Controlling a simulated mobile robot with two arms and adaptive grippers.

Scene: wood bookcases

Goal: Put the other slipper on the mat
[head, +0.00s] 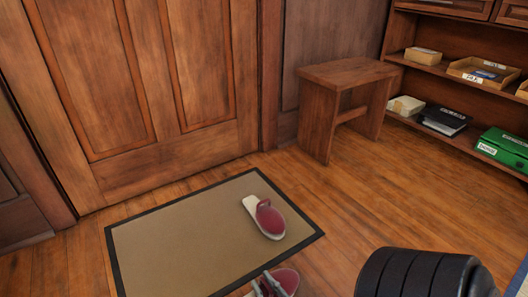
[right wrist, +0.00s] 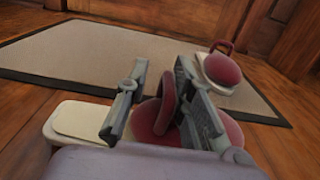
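One red slipper with a pale sole (head: 268,218) lies on the tan, dark-edged mat (head: 175,245), near its right end. It also shows at the upper right of the right wrist view (right wrist: 221,70). The other red slipper (head: 287,277) is at the bottom of the head view, just off the mat's near edge and partly cut off. In the right wrist view its pale sole (right wrist: 80,120) and red upper show between and behind my fingers. My right gripper (right wrist: 163,95) has its fingers apart around the upper, with a gap visible beside the left finger. My left gripper is out of view.
A wooden door (head: 150,90) stands behind the mat. A small wooden bench (head: 345,85) stands right of the door, beside a bookcase (head: 450,75) with boxes and binders. The wooden floor (head: 350,205) between mat and bookcase is clear.

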